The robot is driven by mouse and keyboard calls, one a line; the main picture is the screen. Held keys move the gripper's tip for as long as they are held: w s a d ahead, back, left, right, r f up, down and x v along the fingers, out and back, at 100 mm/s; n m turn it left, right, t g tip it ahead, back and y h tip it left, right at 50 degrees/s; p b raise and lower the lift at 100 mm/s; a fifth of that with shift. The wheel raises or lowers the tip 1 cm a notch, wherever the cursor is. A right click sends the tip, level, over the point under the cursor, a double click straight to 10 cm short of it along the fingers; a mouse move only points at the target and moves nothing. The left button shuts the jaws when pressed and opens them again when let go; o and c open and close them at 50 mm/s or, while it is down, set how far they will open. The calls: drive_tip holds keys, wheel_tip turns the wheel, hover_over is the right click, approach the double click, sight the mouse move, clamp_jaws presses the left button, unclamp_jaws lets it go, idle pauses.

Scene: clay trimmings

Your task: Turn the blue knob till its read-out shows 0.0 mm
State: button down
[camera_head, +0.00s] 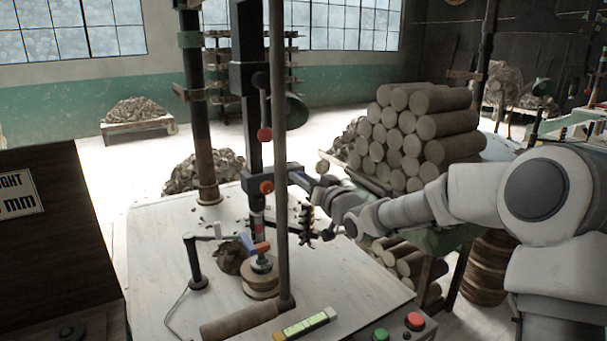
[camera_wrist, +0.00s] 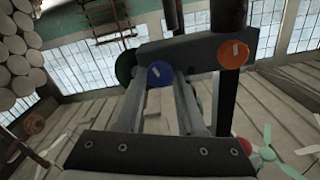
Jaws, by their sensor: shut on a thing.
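The blue knob (camera_wrist: 160,74) is a round face with a short pale mark, at the end of a dark grey bar in the wrist view. My gripper (camera_wrist: 165,86) is shut on it, one finger on each side. In the head view my gripper (camera_head: 294,178) reaches in from the right to the dark upright, partly behind a thin pole. The blue knob cannot be made out there. An orange knob (camera_wrist: 232,55) with a pale mark is on the same bar, and it also shows in the head view (camera_head: 266,187). No read-out figure can be read.
A red knob (camera_head: 264,134) is higher on the upright. A sign (camera_head: 18,195) at far left ends in "mm", partly cut off. A grey pole (camera_head: 279,120) stands close to my gripper. Below are a round wooden block (camera_head: 261,284), a green-lit bar (camera_head: 305,324) and buttons (camera_head: 414,321). Stacked clay logs (camera_head: 420,130) lie behind.

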drive_tip(key=shift+m+p, duration=0.45)
drive_tip(key=shift+m, duration=0.65)
drive_tip(key=c, duration=0.5)
unclamp_jaws()
drive_tip(key=p+v, duration=0.1)
drive_tip(key=v, duration=1.6)
drive_tip(key=shift+s+d, duration=0.2)
